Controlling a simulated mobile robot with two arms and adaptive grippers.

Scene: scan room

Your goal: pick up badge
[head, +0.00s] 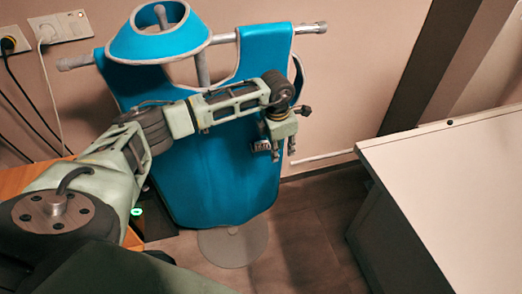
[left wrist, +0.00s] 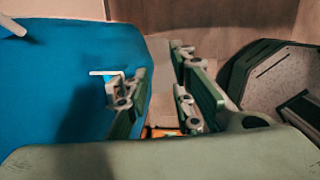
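A small pale badge-like piece (head: 261,145) with dark marks shows against the blue apron, just left of my left gripper (head: 283,153). In the left wrist view a thin white-edged piece (left wrist: 106,73) on the blue apron is probably the same badge, partly hidden by a finger. My left gripper (left wrist: 158,98) is open, its fingers apart with a gap between them. The piece lies on the outer side of the left-hand finger, not in the gap. I cannot tell whether they touch. My right gripper is not in view.
The blue apron (head: 215,185) and collar (head: 160,40) hang on a grey stand with a round base (head: 232,243). A white table (head: 460,170) stands at right, a wooden surface (head: 25,180) at left. Wall sockets (head: 62,27) have hanging cables. Floor between stand and table is clear.

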